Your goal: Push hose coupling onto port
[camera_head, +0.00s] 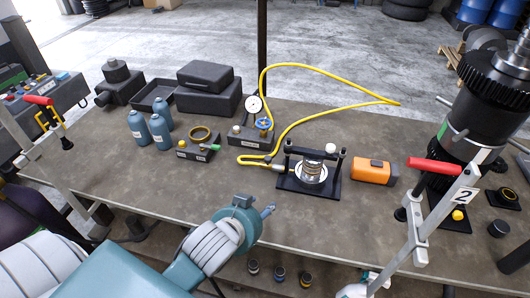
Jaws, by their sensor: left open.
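A yellow hose (330,70) loops over the bench behind the gauge block (250,136), which has a round dial (254,104) and a blue handwheel (264,123). One hose end lies in front of this block, with a bent yellow piece (256,159) there; I cannot tell whether it is the coupling. My left gripper (262,210) is open over the bench's front edge, apart from the hose. My right gripper does not show clearly.
A black press frame (284,182) holds a metal spring stack (313,167). An orange box (374,171) lies to its right. Blue bottles (160,132) and dark cases (208,90) stand left. A red-handled clamp (436,166) and a large gear assembly (462,120) stand right.

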